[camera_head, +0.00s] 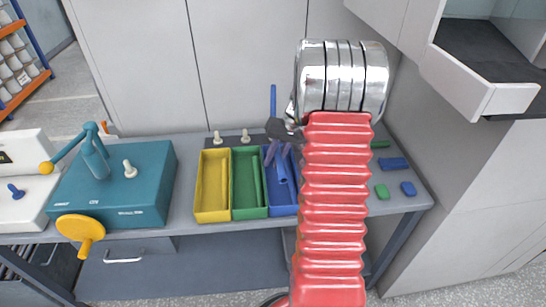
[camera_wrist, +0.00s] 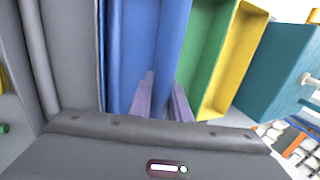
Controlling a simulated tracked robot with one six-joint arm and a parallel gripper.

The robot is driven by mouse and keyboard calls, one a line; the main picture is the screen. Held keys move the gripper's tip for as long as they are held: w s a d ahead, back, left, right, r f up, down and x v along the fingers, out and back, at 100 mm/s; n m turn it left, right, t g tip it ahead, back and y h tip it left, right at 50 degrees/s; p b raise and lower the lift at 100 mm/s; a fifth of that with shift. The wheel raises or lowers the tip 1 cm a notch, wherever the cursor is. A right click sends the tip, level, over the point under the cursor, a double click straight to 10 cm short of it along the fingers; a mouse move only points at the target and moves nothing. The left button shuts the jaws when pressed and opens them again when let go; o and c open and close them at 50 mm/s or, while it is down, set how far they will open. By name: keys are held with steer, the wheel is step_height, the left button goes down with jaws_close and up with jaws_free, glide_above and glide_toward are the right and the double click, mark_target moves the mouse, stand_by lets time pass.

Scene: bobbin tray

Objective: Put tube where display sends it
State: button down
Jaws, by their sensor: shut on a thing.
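A blue tube (camera_head: 281,172) shows between the fingers of my gripper (camera_head: 277,157), at the blue tray (camera_head: 284,210). My gripper points down and is shut on the tube. The wrist view shows the tube (camera_wrist: 173,45) running up from between the purple fingers (camera_wrist: 163,100). I cannot tell whether it touches the tray floor. A green tray (camera_head: 249,212) and a yellow tray (camera_head: 212,215) stand side by side to the left. A small dark display (camera_head: 5,157) on the white box at the far left is cut off and unreadable.
A teal box (camera_head: 118,190) with a crank and a yellow knob (camera_head: 80,229) stands left of the trays. Two cream pegs (camera_head: 217,138) (camera_head: 246,136) stand behind the trays. Small blue (camera_head: 394,164) and green (camera_head: 382,192) pieces lie at the right. An open drawer (camera_head: 480,92) juts out above right.

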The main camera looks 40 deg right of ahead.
steer(key=shift+s+d, duration=0.25)
steer(key=shift+d, duration=0.1)
steer(key=shift+f, duration=2.55)
steer(key=c, duration=1.6)
jaws_free()
steer(key=shift+r, duration=0.1)
steer(key=shift+r, duration=0.1)
